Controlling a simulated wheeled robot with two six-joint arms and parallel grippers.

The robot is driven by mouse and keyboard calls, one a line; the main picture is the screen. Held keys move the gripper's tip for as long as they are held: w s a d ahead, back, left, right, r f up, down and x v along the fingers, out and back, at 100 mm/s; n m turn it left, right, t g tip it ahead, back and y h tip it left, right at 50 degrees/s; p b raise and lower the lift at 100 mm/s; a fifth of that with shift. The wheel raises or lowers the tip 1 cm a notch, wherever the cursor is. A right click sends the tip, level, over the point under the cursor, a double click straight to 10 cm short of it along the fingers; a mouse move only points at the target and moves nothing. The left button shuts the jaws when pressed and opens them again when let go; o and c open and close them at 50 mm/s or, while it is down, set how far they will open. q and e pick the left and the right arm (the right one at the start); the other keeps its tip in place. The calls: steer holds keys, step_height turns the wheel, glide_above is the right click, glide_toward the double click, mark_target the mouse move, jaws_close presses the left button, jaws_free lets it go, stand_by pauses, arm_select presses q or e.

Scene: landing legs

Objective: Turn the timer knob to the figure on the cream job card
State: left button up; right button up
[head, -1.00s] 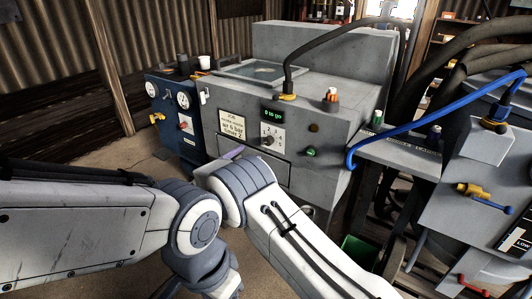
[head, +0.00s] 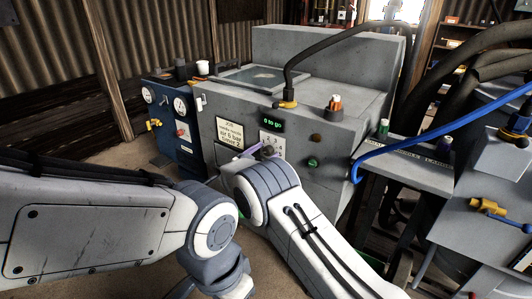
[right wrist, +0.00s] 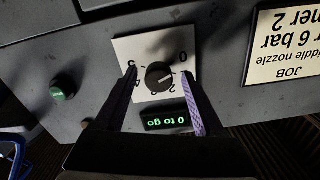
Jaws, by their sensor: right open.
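The timer knob (right wrist: 159,75) is a dark round knob on a white numbered plate (right wrist: 150,47), upside down in the right wrist view. Its pointer is too small to read surely. The green display (right wrist: 166,119) beside it reads "0 to go". My right gripper (right wrist: 159,73) is open, with one finger on each side of the knob and visible gaps between. In the head view its purple fingertip (head: 250,150) shows beside the knob (head: 267,150); my wrist hides the rest. The cream job card (head: 229,132) reads middle nozzle, air 6 bar, timer 2. My left gripper is out of view.
A green button (right wrist: 63,88) sits beside the dial plate. The grey cabinet (head: 340,120) carries a hose and coloured caps on top. A blue gauge unit (head: 165,95) stands to its left. A blue hose (head: 440,130) and thick dark hoses lie to the right.

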steer(key=shift+d, duration=0.15)
jaws_close()
steer(key=shift+f, duration=0.1)
steer(key=m+b, duration=0.3)
steer(key=m, duration=0.1)
steer(key=shift+f+m, duration=0.15)
steer(key=shift+m, duration=0.15)
steer(key=m+b, duration=0.3)
steer(key=shift+f+m, duration=0.1)
steer(key=shift+m, duration=0.3)
steer(key=m+b, duration=0.6)
steer(key=shift+s+f+b, duration=0.1)
steer(key=shift+b, duration=0.2)
steer(key=shift+m+b, duration=1.65)
steer(key=shift+m, duration=0.05)
steer(key=shift+r, duration=0.2)
steer(key=shift+a, duration=0.2)
